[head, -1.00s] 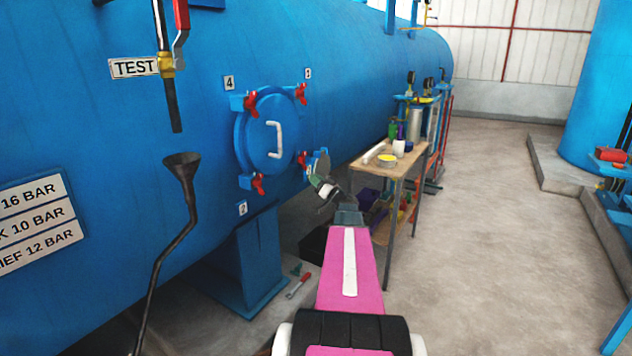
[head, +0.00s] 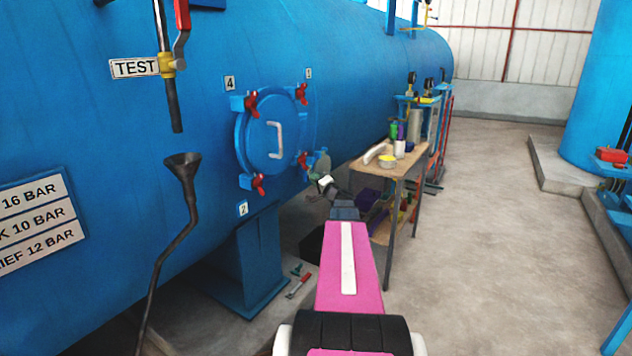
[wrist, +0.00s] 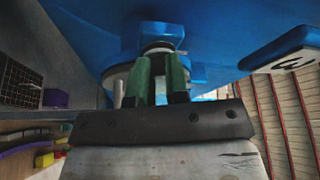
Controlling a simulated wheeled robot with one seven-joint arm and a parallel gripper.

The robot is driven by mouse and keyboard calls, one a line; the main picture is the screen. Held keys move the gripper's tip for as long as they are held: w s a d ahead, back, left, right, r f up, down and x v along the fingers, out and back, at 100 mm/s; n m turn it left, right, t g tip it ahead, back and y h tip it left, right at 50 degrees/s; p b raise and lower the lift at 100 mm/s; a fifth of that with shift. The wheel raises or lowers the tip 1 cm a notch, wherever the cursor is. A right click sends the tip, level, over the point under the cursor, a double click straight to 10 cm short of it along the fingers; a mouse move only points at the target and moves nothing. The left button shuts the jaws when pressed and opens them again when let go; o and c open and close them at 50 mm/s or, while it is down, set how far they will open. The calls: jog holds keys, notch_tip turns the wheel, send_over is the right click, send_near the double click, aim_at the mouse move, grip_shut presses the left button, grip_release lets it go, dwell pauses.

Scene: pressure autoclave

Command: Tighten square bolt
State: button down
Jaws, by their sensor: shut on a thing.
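In the wrist view my gripper (wrist: 160,68) has its two green fingers close together on a small dark bolt part, mostly hidden between the fingertips. A blue bracket (wrist: 155,30) sits just beyond them. In the head view the round blue hatch (head: 256,125) is closed against the big tank, with a white handle (head: 276,140). Red clamp pieces (head: 258,184) sit around its rim. My wrist is beside the lower right red clamp (head: 303,159). The contact there is too small to make out. Number plate 3 (wrist: 288,60) is at the right in the wrist view.
A wooden table (head: 410,166) with bottles and a yellow-topped tin stands right of the hatch. A black funnel pipe (head: 182,185) rises at the left. A red-handled tool (head: 298,286) lies on the floor.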

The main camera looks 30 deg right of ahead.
jog(key=m+g+y, duration=0.1)
jog(key=m+g, duration=0.1)
jog(key=m, duration=0.4)
jog(key=m+g+y, duration=0.1)
jog(key=m+g, duration=0.2)
jog(key=m, duration=0.3)
jog(key=r+m+g+y, duration=0.1)
jog(key=m+g, duration=0.1)
jog(key=m, duration=0.3)
jog(key=shift+w+d+m+g+y, duration=0.2)
jog(key=shift+d+m+g+y, duration=0.1)
jog(key=shift+m+g, duration=0.1)
dwell(0.5)
jog(key=c, duration=1.4)
grip_release()
jog(key=v, duration=1)
jog(key=shift+s+d, duration=0.25)
jog(key=shift+s, duration=0.1)
